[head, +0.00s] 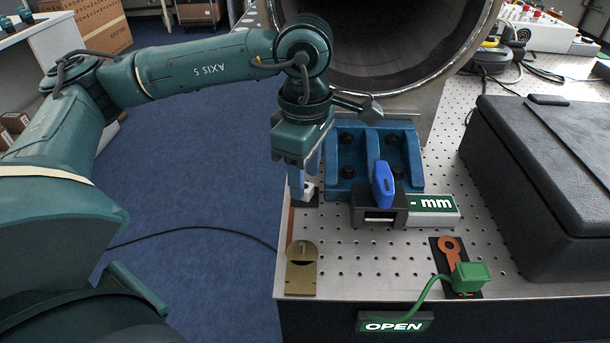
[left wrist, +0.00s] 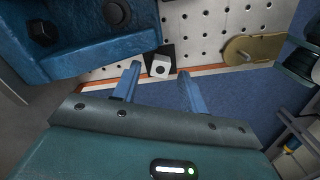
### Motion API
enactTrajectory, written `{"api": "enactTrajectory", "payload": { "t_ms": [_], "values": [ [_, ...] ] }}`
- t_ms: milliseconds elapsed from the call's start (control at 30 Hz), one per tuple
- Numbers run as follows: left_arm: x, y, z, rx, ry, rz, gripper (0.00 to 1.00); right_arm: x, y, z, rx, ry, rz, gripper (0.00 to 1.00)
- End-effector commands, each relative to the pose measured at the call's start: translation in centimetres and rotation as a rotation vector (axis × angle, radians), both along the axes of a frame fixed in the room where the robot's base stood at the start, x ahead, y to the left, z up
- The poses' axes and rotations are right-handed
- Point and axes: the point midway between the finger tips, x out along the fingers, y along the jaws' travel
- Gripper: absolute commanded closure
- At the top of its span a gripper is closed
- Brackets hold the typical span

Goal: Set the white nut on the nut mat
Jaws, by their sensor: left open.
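The white nut (head: 308,192), a small block with a dark hole, is at the table's left edge beside the blue cradle. In the left wrist view the nut (left wrist: 161,66) rests on a small black mat (left wrist: 152,53), which I take for the nut mat. My left gripper (head: 304,186) points down over the nut. In the left wrist view its two blue fingers (left wrist: 159,71) are apart, with the nut showing between and beyond their tips. Nothing is gripped. I cannot tell whether the tips reach down beside the nut. My right gripper is not in view.
The blue cradle (head: 345,165) with dark bolts stands close right of the gripper, under the big pipe (head: 390,45). A brass plate (head: 302,280) lies nearer the front.

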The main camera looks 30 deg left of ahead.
Motion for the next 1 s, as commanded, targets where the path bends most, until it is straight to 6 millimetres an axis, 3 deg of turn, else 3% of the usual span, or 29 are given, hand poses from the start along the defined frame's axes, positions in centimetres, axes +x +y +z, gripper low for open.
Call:
{"api": "enactTrajectory", "payload": {
  "t_ms": [300, 500, 1000],
  "values": [
    [0.1, -0.1, 7.1, -0.002, -0.003, -0.002, 0.57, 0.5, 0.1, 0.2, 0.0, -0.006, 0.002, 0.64],
    [0.0, 0.0, 9.8, -0.001, -0.001, -0.001, 0.57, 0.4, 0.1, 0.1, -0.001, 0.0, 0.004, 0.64],
    [0.0, 0.0, 10.6, 0.0, 0.001, -0.002, 0.57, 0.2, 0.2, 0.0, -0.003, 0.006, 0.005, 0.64]
  ]
}}
